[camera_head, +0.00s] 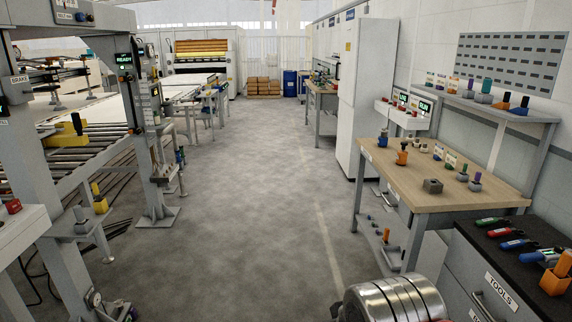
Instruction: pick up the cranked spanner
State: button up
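I cannot single out the cranked spanner in the head view. Several small hand tools lie on the black top of the tool cabinet (468,236) at the lower right: a green-handled tool (490,221), a red-handled tool (500,232) and a blue-handled tool (513,244). They are too small to tell their exact kind. My gripper does not show in this view.
An orange holder (555,277) stands at the cabinet's right edge. Behind the cabinet is a wooden-topped workbench (408,181) with several small parts and a shelf (500,112). A roller-conveyor gantry (120,120) stands left. The grey floor aisle (240,190) between is clear.

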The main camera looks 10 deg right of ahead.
aim_at(491, 220)
jog(key=z, duration=0.05)
jog(key=i, duration=1.45)
jog(key=z, duration=0.5)
jog(key=i, duration=0.75)
jog(key=z, duration=0.7)
jog(key=i, duration=0.55)
jog(key=z, duration=0.8)
jog(key=i, duration=0.75)
jog(key=z, duration=0.4)
